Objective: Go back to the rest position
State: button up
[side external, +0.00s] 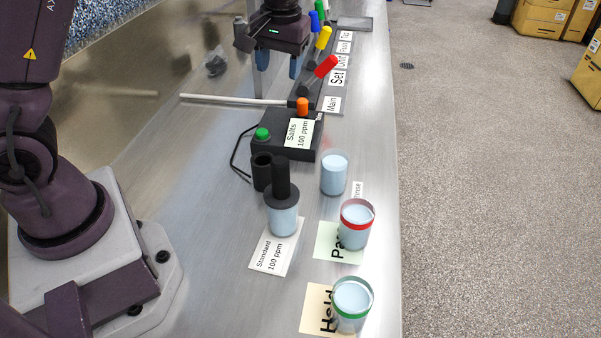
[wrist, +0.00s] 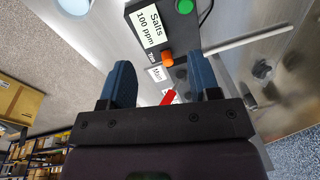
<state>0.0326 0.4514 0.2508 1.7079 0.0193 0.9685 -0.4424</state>
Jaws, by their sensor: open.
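My gripper (side external: 281,66) is at the top of the side external view, pointing down above the far part of the steel bench. Its two blue fingers are apart with nothing between them. The wrist view also shows my gripper (wrist: 162,82) open and empty. The row of colored levers, with a red lever (side external: 326,67) and a yellow lever (side external: 323,38), stands just right of it. The red lever (wrist: 168,98) shows between the fingers in the wrist view.
A black Salts box (side external: 275,150) has a green button and an orange knob. Nearer stand a probe in the Standard cup (side external: 284,220), a plain cup (side external: 334,174), a red-banded cup (side external: 356,224) and a green-banded cup (side external: 351,304). A white rod (side external: 230,99) lies left of the levers.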

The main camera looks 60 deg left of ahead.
jog(key=s+d+r+m+t, duration=0.2)
jog(key=s+d+r+m, duration=0.1)
jog(key=s, duration=0.8)
jog(key=s+d+r+m+t+h, duration=0.1)
jog(key=s+d+r+m+t, duration=0.2)
jog(key=s+d+r, duration=0.3)
jog(key=shift+s+r+m+t, duration=0.3)
jog(key=shift+s+r+m, duration=0.55)
jog(key=shift+s, duration=1.55)
